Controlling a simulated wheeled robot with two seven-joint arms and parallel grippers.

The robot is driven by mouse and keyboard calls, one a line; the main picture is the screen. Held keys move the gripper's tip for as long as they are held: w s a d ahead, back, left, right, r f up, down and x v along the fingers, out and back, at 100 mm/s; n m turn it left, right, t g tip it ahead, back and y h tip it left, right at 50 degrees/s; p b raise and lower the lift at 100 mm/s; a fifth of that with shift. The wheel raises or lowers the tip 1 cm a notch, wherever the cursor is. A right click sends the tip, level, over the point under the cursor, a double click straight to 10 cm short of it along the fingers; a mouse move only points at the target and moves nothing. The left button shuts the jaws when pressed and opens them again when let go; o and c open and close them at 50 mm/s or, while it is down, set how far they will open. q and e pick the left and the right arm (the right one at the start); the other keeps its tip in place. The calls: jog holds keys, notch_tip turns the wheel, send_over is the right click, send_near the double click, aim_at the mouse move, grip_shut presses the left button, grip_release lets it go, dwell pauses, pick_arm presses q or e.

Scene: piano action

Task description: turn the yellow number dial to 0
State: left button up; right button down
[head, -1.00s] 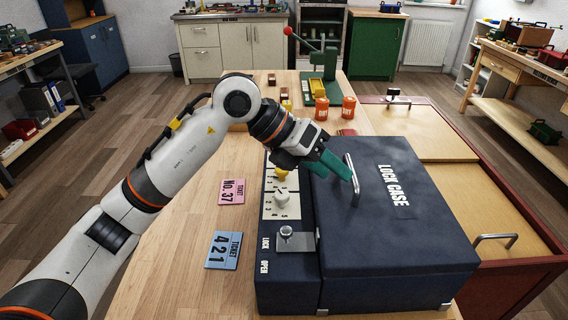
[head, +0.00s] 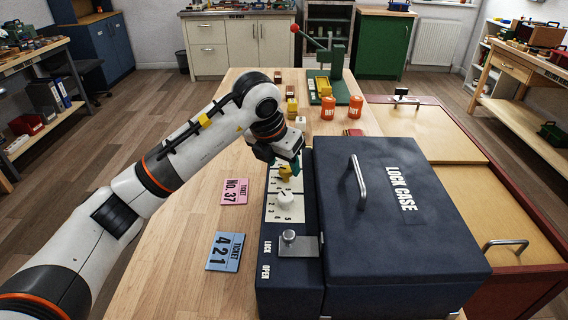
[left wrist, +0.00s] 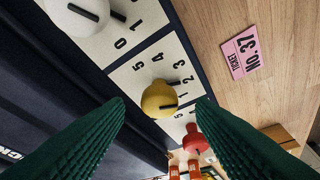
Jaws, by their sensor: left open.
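The yellow number dial (head: 284,173) is on the pale number strip (head: 272,212) along the left side of the dark blue lock case (head: 400,235). In the left wrist view the yellow dial (left wrist: 157,98) shows a black mark on its knob, with printed numbers around it; the exact number it points to is hard to tell. My left gripper (head: 291,163) is over the dial, with its fingers pointing down. Its green fingers are open, one to each side of the dial in the wrist view, with no clear contact. My right gripper is not in view.
A white dial (head: 285,200) sits nearer on the same strip, and a red dial (left wrist: 195,139) lies beyond the yellow one. A metal lever knob (head: 289,237) and the case's handle (head: 357,182) stand up nearby. Ticket cards (head: 234,191) lie on the open wood left.

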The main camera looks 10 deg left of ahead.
pick_arm(q)
jog(key=shift+x, duration=0.9)
jog(key=shift+c, duration=0.4)
jog(key=c, duration=0.9)
